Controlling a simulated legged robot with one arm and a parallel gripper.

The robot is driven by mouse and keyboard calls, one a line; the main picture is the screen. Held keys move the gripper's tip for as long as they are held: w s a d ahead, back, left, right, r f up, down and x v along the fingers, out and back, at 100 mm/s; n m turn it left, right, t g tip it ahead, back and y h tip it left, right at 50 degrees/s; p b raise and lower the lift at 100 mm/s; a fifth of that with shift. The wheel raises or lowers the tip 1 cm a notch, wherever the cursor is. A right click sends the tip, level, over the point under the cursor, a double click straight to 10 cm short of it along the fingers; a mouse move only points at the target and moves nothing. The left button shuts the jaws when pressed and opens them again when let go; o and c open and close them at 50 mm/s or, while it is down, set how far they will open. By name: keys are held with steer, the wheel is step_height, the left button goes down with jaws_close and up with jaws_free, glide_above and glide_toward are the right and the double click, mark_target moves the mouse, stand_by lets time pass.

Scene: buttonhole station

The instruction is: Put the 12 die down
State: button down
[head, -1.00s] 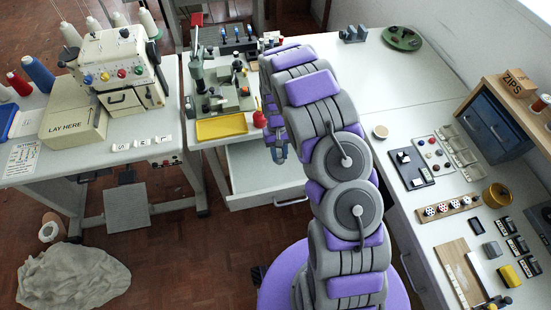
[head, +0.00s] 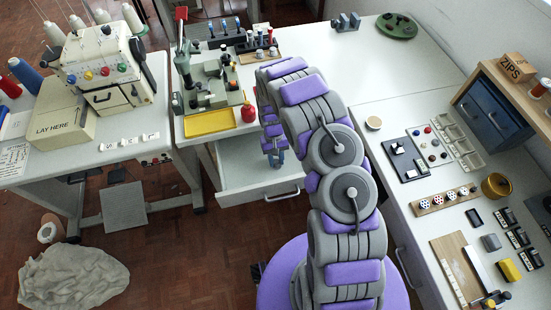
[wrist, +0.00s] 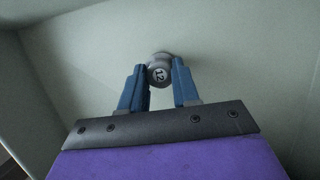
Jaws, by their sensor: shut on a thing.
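In the head view my gripper (head: 275,155) points down over the open drawer (head: 232,185) of the white bench. The die cannot be made out there. Behind the die, the wrist view shows a plain pale surface with corners, like the drawer's inside. The gap between die and surface is hard to judge.
A green press machine (head: 208,85) and a yellow tray (head: 209,122) stand on the bench above the drawer. The visible part of the drawer is empty.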

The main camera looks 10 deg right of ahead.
steer(key=c, duration=1.2)
jaws_free()
steer(key=shift+a, duration=0.1)
steer(key=o, duration=0.3)
steer(key=shift+a, duration=0.8)
steer(key=shift+o, duration=0.4)
steer(key=shift+a, duration=0.45)
steer(key=shift+d+r, duration=0.1)
steer(key=shift+d, duration=0.75)
steer(key=shift+w+d+r, duration=0.15)
steer(key=shift+d+r, duration=0.05)
steer(key=shift+r, duration=0.1)
steer(key=p+v, duration=0.3)
steer(key=v, duration=0.8)
steer(key=s+r, duration=0.3)
steer(key=r, duration=0.4)
steer(key=s+r, duration=0.3)
steer(key=r, duration=0.5)
steer(key=s+r+t, duration=0.1)
steer(key=s+r, duration=1.4)
steer(key=s, duration=0.5)
steer(key=s+a+r, duration=0.1)
steer(key=s, duration=1.1)
steer(key=shift+r+t, duration=0.25)
steer(key=shift+t, duration=0.05)
